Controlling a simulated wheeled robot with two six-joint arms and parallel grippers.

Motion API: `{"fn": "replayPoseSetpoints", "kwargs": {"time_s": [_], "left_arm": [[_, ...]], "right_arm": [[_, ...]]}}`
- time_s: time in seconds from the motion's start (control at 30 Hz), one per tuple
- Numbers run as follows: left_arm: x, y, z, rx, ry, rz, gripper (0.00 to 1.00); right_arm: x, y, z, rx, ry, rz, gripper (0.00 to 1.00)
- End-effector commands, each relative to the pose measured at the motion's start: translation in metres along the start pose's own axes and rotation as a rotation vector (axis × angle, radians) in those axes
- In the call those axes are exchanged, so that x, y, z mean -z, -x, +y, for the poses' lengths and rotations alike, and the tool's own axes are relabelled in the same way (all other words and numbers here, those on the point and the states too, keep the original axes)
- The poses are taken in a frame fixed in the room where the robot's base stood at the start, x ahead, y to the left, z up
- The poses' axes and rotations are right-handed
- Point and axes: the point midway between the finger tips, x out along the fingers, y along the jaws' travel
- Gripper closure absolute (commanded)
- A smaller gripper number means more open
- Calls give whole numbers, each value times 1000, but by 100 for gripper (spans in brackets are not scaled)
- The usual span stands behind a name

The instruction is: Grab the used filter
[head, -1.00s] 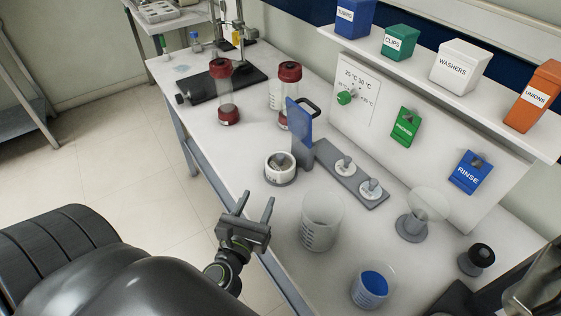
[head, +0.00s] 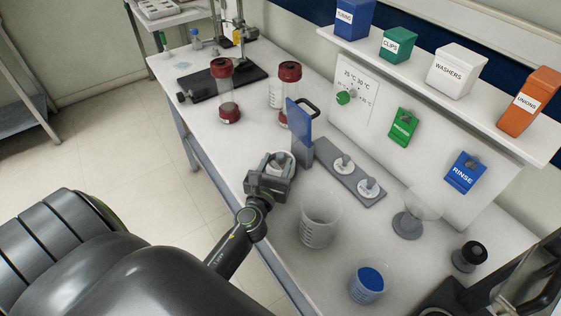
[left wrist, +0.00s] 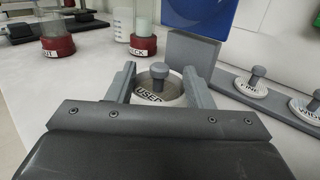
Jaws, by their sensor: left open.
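The used filter is a round disc with a grey knob (left wrist: 160,72), labelled "USED", between my left gripper's fingers in the left wrist view. It sits in a white round holder on the bench, which shows only partly behind the gripper in the head view. My left gripper (head: 272,165) is open, with its two fingers on either side of the knob in the left wrist view (left wrist: 160,82). Whether the fingers touch it I cannot tell. My right gripper is not clearly in view.
A grey rack (head: 325,156) holds filters labelled "FINE" (left wrist: 251,87) and "WIDE". A blue panel (head: 299,128) stands close behind the filter. Red-capped columns (head: 222,68), a clear beaker (head: 318,222) and a beaker of blue liquid (head: 368,282) stand nearby.

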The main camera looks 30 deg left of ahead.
Motion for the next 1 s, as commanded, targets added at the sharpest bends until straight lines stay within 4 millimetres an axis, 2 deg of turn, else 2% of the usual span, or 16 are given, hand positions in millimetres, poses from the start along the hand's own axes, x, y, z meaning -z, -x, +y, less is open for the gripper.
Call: {"fn": "replayPoseSetpoints", "kwargs": {"time_s": [0.13,0.43,0.8,1.0], "left_arm": [[-1,-18,0,1,0,-1,53],[0,-22,0,0,1,1,53],[0,-22,0,0,1,1,100],[0,-22,0,0,1,0,100]], "right_arm": [[0,2,0,0,0,0,64],[0,2,1,-1,0,0,64],[0,2,2,-2,1,0,64],[0,2,2,-2,1,-1,64]]}}
